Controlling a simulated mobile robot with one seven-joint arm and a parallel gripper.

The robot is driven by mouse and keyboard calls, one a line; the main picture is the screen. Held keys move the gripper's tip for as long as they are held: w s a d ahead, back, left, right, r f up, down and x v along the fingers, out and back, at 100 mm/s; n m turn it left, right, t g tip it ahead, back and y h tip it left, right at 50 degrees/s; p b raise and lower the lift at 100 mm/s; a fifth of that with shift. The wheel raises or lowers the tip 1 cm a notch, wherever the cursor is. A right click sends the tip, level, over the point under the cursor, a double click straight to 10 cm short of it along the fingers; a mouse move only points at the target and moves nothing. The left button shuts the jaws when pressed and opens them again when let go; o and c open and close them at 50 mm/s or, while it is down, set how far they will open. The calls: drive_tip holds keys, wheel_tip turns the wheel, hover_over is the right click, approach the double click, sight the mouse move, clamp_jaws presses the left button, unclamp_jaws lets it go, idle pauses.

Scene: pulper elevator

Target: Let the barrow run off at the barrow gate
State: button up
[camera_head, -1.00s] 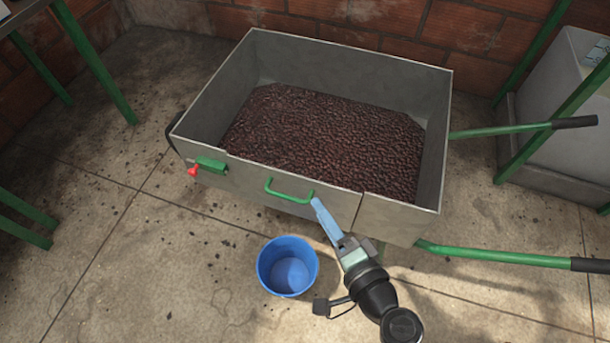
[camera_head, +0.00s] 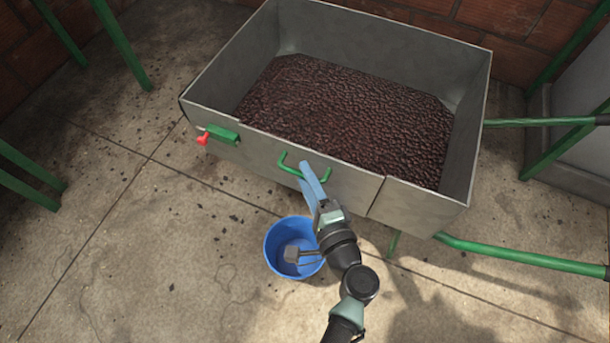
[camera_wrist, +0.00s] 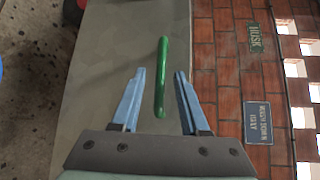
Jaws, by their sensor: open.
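The grey barrow (camera_head: 225,95) is full of dark cherries (camera_head: 340,110). Its front gate panel (camera_head: 340,185) carries a green handle (camera_head: 291,163), also seen in the wrist view (camera_wrist: 161,80). A green latch (camera_head: 222,133) with a red knob (camera_head: 203,139) sits at the panel's left end.
A blue bucket (camera_head: 272,258) stands on the floor below the gate, partly behind my arm. Green barrow handles (camera_head: 540,258) stick out to the right. A brick wall (camera_head: 425,17) stands behind, with signs in the wrist view (camera_wrist: 258,122).

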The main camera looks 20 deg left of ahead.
drive_tip(key=shift+w+a+f, duration=0.1)
drive_tip(key=shift+w+a, duration=0.3)
drive_tip(key=shift+w, duration=0.05)
clamp_jaws()
idle(1.2)
